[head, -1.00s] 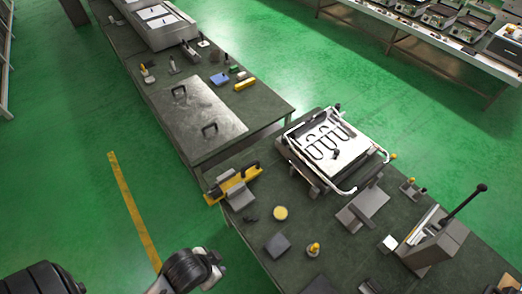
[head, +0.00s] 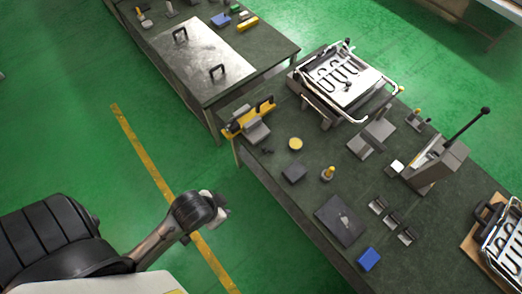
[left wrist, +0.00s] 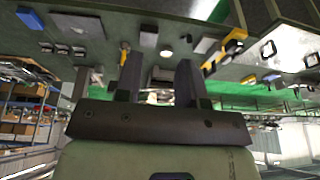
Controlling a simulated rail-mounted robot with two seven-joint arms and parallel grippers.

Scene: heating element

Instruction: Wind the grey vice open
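What looks like the grey vice (head: 378,132) is a grey, blocky two-part fixture on the dark bench, in front of the frame with heating coils. Its jaw gap is too small to make out. A yellow-and-black device with a grey block (head: 248,118) sits at the bench's left corner; its yellow part also shows in the left wrist view (left wrist: 229,45). My left gripper (head: 220,208) is over the green floor, left of the bench and well apart from both. In the left wrist view its two fingers (left wrist: 158,80) are spread with nothing between them. My right gripper is not in view.
The dark bench (head: 290,215) also carries a yellow disc (head: 295,144), a dark plate (head: 340,219), a blue block (head: 369,259) and a lever press (head: 437,163). The heating-coil frame (head: 345,82) stands at the back. Green floor left of the bench is clear.

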